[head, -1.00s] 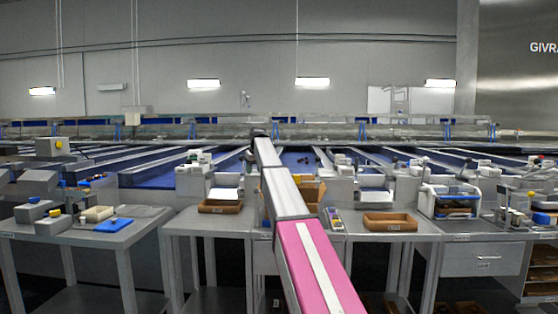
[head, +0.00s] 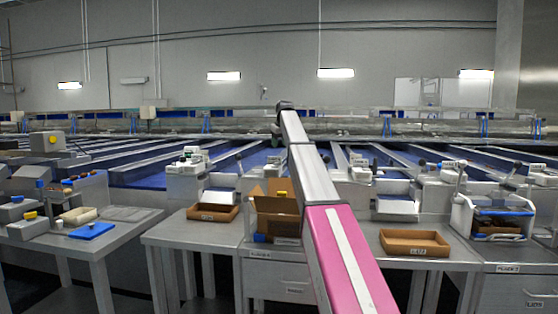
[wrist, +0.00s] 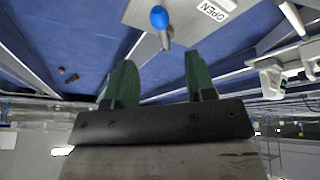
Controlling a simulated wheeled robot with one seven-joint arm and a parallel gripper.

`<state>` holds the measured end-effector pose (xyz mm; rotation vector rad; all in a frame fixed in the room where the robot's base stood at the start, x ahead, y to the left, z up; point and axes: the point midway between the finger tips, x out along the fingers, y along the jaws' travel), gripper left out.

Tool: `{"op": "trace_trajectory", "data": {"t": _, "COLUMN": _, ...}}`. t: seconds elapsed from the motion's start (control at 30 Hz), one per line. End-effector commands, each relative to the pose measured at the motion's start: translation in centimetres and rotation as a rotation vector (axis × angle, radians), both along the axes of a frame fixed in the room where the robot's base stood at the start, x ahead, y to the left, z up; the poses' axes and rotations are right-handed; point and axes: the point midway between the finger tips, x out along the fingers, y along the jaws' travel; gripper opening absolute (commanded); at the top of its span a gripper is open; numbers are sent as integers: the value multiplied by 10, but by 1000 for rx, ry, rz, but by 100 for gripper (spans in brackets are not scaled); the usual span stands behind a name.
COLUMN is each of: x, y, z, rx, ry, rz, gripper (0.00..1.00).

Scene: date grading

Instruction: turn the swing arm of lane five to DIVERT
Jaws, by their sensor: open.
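My gripper (wrist: 159,62) is open and empty in the wrist view, its two green fingers apart. Beyond the fingertips, a short metal handle with a blue knob (wrist: 159,17) stands by a grey plate (wrist: 142,14) with a label reading OPEN (wrist: 212,11). The handle lies roughly in line with the gap between the fingers but apart from them. In the head view my arm reaches out over the lanes, and its dark end (head: 284,106) is small; the fingers are not clear there. I cannot tell which lane is five, and no DIVERT mark is readable.
Blue lanes (head: 150,173) with metal dividers run behind a row of benches. Brown trays (head: 414,243), a cardboard box (head: 277,217) and a clear-sided bin (head: 493,217) stand on the benches. Two small dark pieces (wrist: 71,79) lie on a blue lane.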

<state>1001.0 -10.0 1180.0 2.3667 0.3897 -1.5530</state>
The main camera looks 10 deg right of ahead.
Motion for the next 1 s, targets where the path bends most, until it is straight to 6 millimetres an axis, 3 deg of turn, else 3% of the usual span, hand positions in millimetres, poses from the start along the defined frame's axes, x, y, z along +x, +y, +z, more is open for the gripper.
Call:
{"op": "trace_trajectory", "data": {"t": 0.5, "x": 32, "y": 5, "z": -76, "rx": 0, "ry": 1, "rz": 0, "gripper": 50}}
{"op": "trace_trajectory", "data": {"t": 0.7, "x": 37, "y": 6, "z": -89, "rx": -1, "ry": 0, "rz": 0, "gripper": 50}}
{"op": "trace_trajectory", "data": {"t": 0.93, "x": 37, "y": 7, "z": -89, "rx": -1, "ry": 0, "rz": 0, "gripper": 50}}
{"op": "trace_trajectory", "data": {"t": 1.0, "x": 37, "y": 7, "z": -89, "rx": -1, "ry": 0, "rz": 0, "gripper": 27}}
